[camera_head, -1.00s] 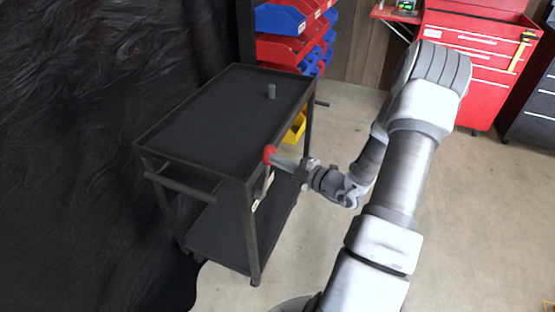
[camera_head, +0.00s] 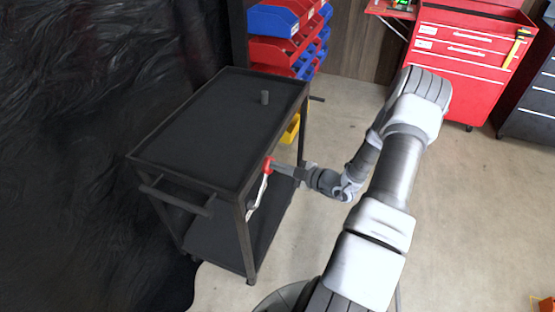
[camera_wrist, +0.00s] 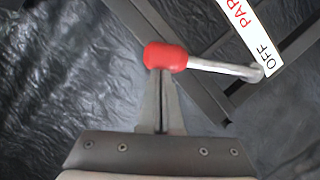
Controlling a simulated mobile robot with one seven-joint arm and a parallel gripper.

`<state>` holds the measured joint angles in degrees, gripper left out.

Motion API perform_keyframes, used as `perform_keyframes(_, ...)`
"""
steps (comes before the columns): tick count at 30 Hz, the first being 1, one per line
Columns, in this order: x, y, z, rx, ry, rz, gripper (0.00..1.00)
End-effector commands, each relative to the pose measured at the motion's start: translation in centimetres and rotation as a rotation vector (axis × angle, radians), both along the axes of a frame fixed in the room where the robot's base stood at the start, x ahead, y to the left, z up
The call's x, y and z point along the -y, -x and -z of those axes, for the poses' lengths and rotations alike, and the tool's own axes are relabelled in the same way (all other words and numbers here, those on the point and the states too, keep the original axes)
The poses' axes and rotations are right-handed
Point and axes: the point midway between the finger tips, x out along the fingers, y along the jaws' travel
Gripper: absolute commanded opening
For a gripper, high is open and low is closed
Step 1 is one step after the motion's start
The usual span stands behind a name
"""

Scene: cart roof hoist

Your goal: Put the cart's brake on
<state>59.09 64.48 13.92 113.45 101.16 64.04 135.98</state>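The black cart (camera_head: 215,125) stands in the middle of the head view. Its brake lever is a silver rod (camera_wrist: 225,68) with a red knob (camera_wrist: 165,57) on its end; the knob also shows at the cart's side in the head view (camera_head: 267,164). A white label (camera_wrist: 245,30) lies beside the lever. The lever's far end is next to the word OFF, and part of a red word shows too. My gripper (camera_wrist: 162,75) has its fingers close together, narrower than the knob. Their tips are at the knob, which partly hides them; they do not appear to straddle it.
Red and blue bins (camera_head: 285,40) are behind the cart, and a red tool cabinet (camera_head: 465,60) is at the back right. A dark crumpled sheet (camera_head: 90,120) fills the left. The floor at right is clear.

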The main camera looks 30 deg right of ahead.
Motion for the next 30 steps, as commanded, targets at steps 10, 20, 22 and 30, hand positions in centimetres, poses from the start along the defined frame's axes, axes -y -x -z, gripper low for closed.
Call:
perform_keyframes(10,0.5,-0.5,1.5,0.003,0.001,0.000,0.00)
perform_keyframes(20,0.7,-0.6,1.7,0.003,0.002,0.001,0.00)
perform_keyframes(22,0.7,-0.6,1.7,0.002,0.003,0.001,0.00)
perform_keyframes(30,0.7,-0.5,1.5,0.002,0.003,0.001,0.00)
